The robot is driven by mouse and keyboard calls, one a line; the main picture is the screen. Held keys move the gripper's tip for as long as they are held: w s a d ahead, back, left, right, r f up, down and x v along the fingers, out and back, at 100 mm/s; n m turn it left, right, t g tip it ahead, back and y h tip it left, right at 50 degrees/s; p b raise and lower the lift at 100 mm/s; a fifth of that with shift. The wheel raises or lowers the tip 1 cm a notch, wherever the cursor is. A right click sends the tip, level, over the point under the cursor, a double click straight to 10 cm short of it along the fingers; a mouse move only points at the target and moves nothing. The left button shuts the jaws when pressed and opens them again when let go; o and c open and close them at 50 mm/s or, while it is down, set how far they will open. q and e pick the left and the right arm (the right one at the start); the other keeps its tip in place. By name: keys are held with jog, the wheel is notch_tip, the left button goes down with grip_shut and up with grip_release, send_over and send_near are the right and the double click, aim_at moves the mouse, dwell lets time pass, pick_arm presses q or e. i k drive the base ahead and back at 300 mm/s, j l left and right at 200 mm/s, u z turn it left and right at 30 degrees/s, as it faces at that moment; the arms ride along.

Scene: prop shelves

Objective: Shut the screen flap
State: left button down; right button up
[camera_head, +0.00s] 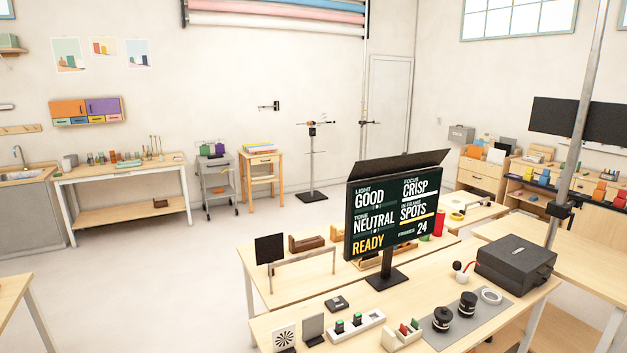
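The screen (396,214) is a black monitor on a stand, right of centre, standing on the near wooden table. It shows words such as "GOOD", "CRISP", "NEUTRAL" and "READY". A dark flap (398,165) runs along the screen's top edge. It is raised and leans back at a slant, clear of the display face. Neither of my grippers is in view.
A metal pole (578,140) stands at right. Open floor (150,290) lies to the left.

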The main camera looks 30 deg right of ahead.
aim_at(362, 170)
jog(key=l+z, duration=0.1)
jog(key=l, duration=0.6)
jog(key=l+z, duration=0.1)
jog(key=l, duration=0.55)
jog(key=i+l+z, duration=0.1)
jog(key=l, duration=0.6)
jog(key=i+l+z, duration=0.1)
jog(key=l, duration=0.55)
jog(key=i+l, duration=0.1)
jog(key=l, duration=0.25)
jog(key=i+l+z, duration=0.1)
jog(key=l, duration=0.25)
jog(key=i+l, duration=0.15)
jog(key=l, duration=0.15)
jog(key=i+l+z, duration=0.1)
jog(key=l, duration=0.25)
